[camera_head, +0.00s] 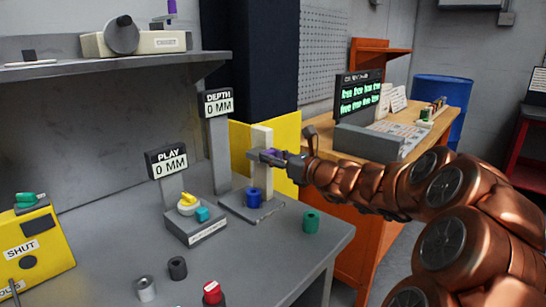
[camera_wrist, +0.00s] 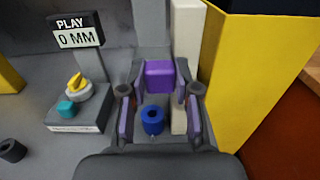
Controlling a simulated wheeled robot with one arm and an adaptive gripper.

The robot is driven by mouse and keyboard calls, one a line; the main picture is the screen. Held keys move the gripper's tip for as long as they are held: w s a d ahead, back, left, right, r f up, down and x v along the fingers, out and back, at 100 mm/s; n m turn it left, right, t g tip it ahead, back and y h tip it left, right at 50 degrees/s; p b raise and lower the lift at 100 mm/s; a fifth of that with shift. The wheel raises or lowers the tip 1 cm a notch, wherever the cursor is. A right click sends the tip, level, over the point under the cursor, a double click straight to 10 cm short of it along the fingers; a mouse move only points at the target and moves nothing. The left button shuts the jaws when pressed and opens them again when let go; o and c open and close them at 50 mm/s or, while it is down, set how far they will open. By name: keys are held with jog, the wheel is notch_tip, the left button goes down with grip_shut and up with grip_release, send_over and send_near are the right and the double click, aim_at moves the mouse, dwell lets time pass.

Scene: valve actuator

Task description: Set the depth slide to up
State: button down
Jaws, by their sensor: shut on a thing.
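The depth slide is a purple block (camera_wrist: 160,74) on a pale upright post (camera_head: 262,138). My gripper (camera_head: 268,156) is at the block, partway up the post. In the wrist view, the two fingers of my gripper (camera_wrist: 160,86) stand on either side of the purple block, shut on it. The DEPTH display (camera_head: 218,103) beside the post reads 0 MM. A blue ring-shaped piece (camera_head: 253,198) stands on the base plate below the slide, and it also shows in the wrist view (camera_wrist: 152,121). My gripper hides part of the block in the head view.
The PLAY display (camera_head: 167,162) reads 0 MM, above a box with a yellow knob (camera_head: 188,200). A green cylinder (camera_head: 311,222) stands near the bench's right edge. A yellow panel (camera_wrist: 240,75) is close right of the post. A shelf (camera_head: 115,64) overhangs the bench's left.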

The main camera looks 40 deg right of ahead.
jog(key=shift+r, duration=0.65)
jog(key=c, duration=0.8)
grip_release()
jog(key=shift+c, duration=0.2)
jog(key=shift+f, duration=0.2)
jog(key=v, duration=1.2)
jog(key=shift+r, duration=0.1)
